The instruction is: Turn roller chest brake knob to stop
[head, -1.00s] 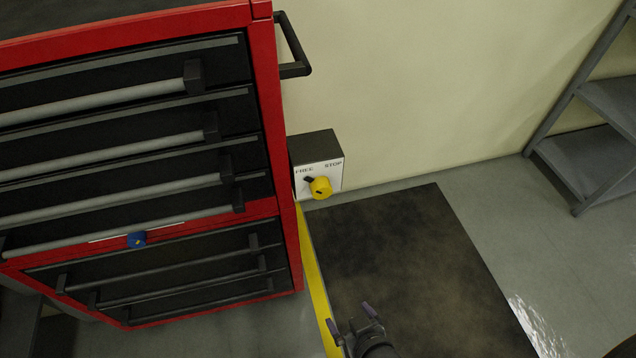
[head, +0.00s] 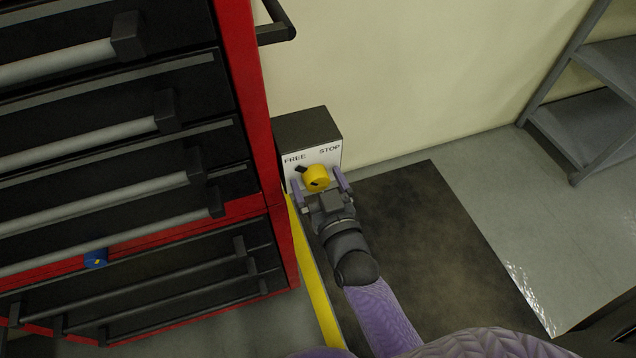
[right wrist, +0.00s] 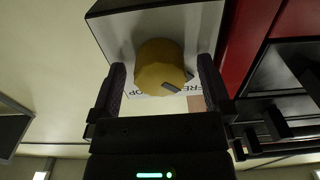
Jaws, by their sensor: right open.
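The yellow brake knob (head: 316,178) sits on the front of a box (head: 308,128) with a white face marked FREE at left and STOP at right. Its dark pointer is at the upper left, toward FREE. The box is fixed beside the red roller chest (head: 256,110). My right gripper (head: 321,186) is open, with one finger on each side of the knob and gaps showing. In the right wrist view the knob (right wrist: 161,66) is between the two fingers, with its dark pointer toward FREE and the lettering upside down. My left gripper is not in view.
The chest has several drawers with long handles and a small blue knob (head: 96,258). A dark mat (head: 430,240) lies on the floor beside a yellow stripe (head: 318,285). A grey shelf (head: 580,110) stands at the right by the pale wall.

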